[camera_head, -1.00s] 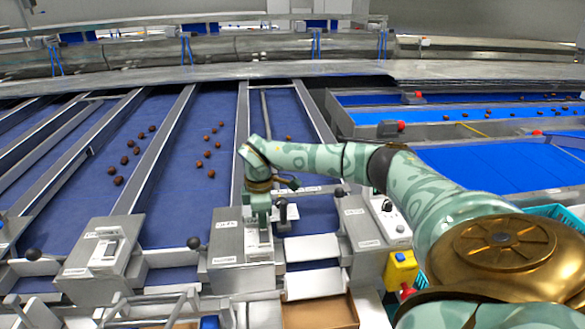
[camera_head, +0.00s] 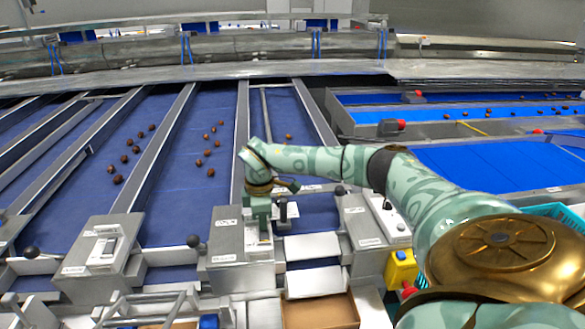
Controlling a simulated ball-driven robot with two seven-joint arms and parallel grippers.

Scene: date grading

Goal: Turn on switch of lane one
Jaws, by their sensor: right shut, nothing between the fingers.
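My right gripper (camera_head: 264,232) points down at the middle grey switch box (camera_head: 228,240), at the front end of the lanes. Its fingers are shut with nothing between them. They cover the right part of this box, so its switch is mostly hidden and I cannot tell its position. Whether the fingertips touch the switch is not clear. Another grey box with a pale switch (camera_head: 103,247) stands to the left. A third grey box (camera_head: 362,227) with small controls stands to the right. The lane labels are too small to read. My left gripper is not in view.
Brown dates (camera_head: 118,179) lie scattered on the blue lane belts (camera_head: 175,215). Black ball-ended levers (camera_head: 193,241) stand beside the boxes. A cardboard box (camera_head: 320,312) sits below the chute (camera_head: 312,247). A yellow control box (camera_head: 401,268) is under my right arm.

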